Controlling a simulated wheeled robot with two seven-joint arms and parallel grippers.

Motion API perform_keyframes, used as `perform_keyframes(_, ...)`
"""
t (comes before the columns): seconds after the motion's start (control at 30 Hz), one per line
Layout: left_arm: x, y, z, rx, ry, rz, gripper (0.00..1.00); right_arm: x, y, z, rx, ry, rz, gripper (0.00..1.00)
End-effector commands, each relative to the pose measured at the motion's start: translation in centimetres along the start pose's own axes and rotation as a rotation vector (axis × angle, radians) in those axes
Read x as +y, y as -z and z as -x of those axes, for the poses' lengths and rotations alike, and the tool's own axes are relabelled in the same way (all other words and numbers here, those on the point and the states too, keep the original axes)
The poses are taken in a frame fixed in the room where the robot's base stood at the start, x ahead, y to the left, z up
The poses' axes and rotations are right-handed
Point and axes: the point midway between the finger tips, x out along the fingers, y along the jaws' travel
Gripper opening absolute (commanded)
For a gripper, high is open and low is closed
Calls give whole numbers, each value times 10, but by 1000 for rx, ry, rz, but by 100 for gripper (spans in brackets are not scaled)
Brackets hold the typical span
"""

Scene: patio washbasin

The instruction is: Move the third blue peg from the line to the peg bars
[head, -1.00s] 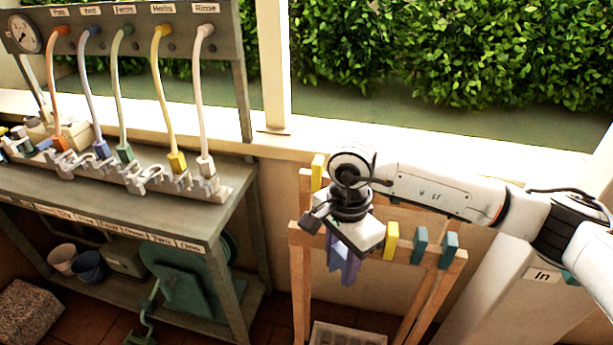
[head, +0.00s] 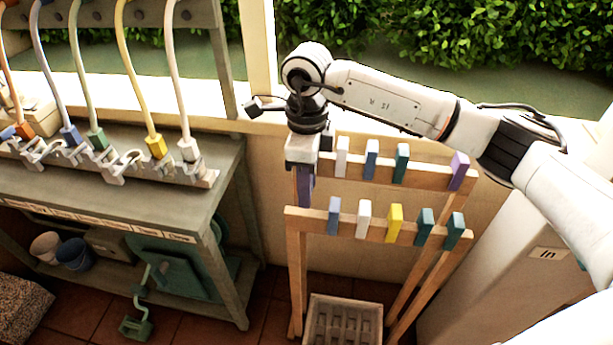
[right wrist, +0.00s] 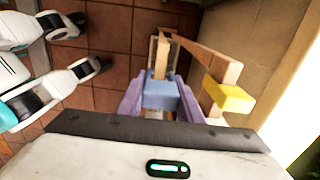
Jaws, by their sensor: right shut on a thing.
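My right gripper (head: 305,190) has purple fingers pointing down at the left end of the wooden peg bars (head: 345,175). In the right wrist view the fingers (right wrist: 158,100) are shut on a light blue peg (right wrist: 160,94), which lies in line with the front bar's end; I cannot tell whether it touches the bar. The front bar carries a blue peg (head: 334,216), a white one (head: 364,219), a yellow one (head: 394,223) and two teal ones (head: 425,226). The back bar shows white, blue, teal and purple pegs. A yellow peg (right wrist: 228,96) shows there in the wrist view. My left gripper is not visible.
A bench (head: 190,200) with coloured hoses and clips stands on the left. A pale crate (head: 343,318) sits under the bars. The wall and window ledge are close behind the bars.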

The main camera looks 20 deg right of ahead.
Motion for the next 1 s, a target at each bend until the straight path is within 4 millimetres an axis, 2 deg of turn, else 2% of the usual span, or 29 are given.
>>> perform_keyframes(0.03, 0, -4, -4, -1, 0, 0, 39, 0, 0, -8, 0, -1, 0, 11)
perform_keyframes(0.7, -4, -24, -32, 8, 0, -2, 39, 0, 0, -70, 1, 0, 0, 11)
perform_keyframes(1.0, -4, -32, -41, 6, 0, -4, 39, 0, 0, -86, 0, 0, 0, 11)
